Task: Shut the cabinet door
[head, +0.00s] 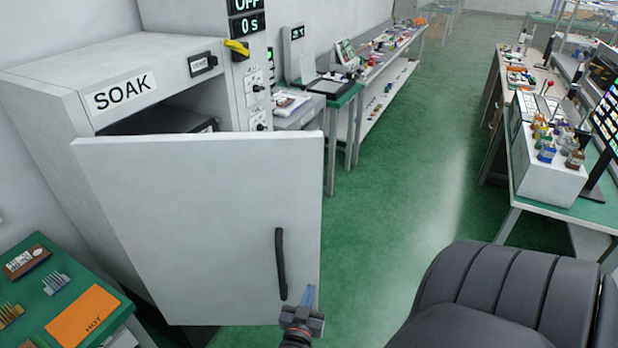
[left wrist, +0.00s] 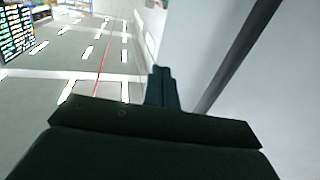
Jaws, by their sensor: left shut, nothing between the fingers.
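The cabinet is a white box labelled SOAK (head: 125,92) at the left of the head view. Its white door (head: 190,215) stands open, swung out toward me, and the dark inside shows above its top edge. A black vertical handle (head: 281,264) is on the door near its free edge. My left gripper (head: 310,298) is shut and empty, low in front of the door, just right of the handle's lower end. I cannot tell whether it touches the door. In the left wrist view the shut fingers (left wrist: 160,88) point along the pale door face (left wrist: 200,45). My right gripper is not in view.
A yellow lever (head: 237,47) is on the panel right of the cabinet. A green-topped table (head: 60,270) with an orange HOT card stands at the lower left. Benches line the aisle, including one at the right (head: 565,205). The green floor (head: 400,190) between is clear.

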